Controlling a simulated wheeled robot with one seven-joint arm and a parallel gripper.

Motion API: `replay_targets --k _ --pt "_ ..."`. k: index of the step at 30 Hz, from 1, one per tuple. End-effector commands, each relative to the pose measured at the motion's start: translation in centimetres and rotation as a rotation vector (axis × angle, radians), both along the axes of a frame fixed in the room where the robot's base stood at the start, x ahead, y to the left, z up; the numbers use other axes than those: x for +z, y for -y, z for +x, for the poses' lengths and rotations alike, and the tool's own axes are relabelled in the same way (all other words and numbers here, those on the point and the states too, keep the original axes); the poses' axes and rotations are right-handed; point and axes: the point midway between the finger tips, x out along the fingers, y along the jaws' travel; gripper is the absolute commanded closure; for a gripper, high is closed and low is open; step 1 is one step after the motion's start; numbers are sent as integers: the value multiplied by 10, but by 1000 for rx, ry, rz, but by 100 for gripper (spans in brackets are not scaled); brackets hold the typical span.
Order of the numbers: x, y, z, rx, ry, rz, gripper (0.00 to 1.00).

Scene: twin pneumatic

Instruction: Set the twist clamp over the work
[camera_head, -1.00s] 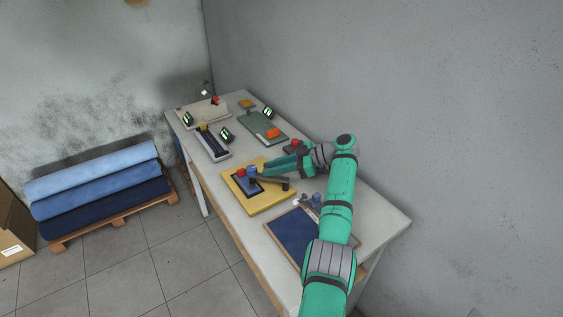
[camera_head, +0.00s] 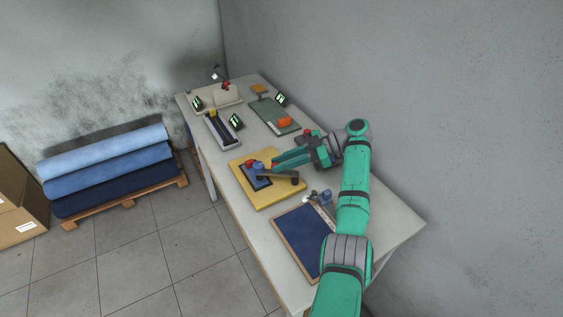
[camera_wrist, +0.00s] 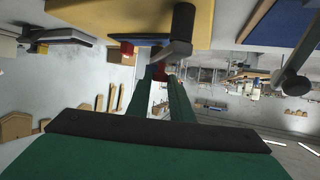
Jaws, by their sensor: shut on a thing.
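The twist clamp stands on a yellow base plate (camera_head: 250,197). Its dark grey swing arm (camera_head: 280,176) reaches left from a pivot post (camera_head: 296,179) at the plate's right side. In the wrist view the fingers (camera_wrist: 160,78) close around a small red and blue part below the grey arm (camera_wrist: 172,50). The exact contact is partly hidden.
Several other fixtures, including a green plate (camera_head: 272,118), fill the back of the table. A wall runs along the right.

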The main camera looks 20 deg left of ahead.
Motion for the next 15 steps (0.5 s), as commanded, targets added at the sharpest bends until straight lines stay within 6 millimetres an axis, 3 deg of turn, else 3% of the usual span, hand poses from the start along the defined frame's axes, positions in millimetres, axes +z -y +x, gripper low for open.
replay_targets --k 1,2,4,15 --pt "-1 2 0 -3 0 -2 100" --pt "-1 3 0 -3 -1 -2 78" --pt "0 3 1 -3 -1 -1 64" --pt "2 6 2 -3 1 -1 64"
